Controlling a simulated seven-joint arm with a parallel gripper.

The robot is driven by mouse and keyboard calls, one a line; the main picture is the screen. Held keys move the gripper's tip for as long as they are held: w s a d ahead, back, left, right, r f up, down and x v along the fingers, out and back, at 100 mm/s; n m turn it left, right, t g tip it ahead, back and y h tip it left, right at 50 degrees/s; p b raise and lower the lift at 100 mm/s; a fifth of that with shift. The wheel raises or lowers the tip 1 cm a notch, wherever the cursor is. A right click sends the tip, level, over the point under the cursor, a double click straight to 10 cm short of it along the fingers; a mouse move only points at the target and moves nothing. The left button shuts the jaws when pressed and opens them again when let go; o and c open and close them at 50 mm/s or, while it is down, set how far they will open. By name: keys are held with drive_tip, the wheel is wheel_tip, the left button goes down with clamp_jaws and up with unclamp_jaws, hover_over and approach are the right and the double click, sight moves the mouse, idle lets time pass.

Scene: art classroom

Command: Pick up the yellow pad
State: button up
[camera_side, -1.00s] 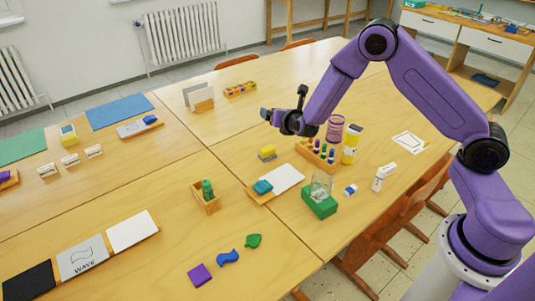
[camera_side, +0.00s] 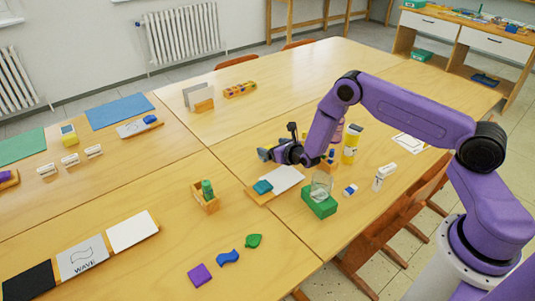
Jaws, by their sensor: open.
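The jaws are open. I cannot tell whether the fingers are beside the pad or still above it, or whether they touch it.
A white card on a wooden board with a teal block (camera_side: 263,187) lies just in front. The peg rack (camera_side: 330,158), a yellow bottle (camera_side: 351,144) and a glass jar on a green box (camera_side: 320,205) stand to the right.

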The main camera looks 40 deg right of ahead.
sight(267, 148)
drive_tip(key=shift+f, duration=0.4)
drive_tip(key=x, duration=0.3)
drive_tip(key=shift+f, duration=0.3)
drive_tip(key=shift+x, duration=1)
drive_tip(key=c, duration=1.1)
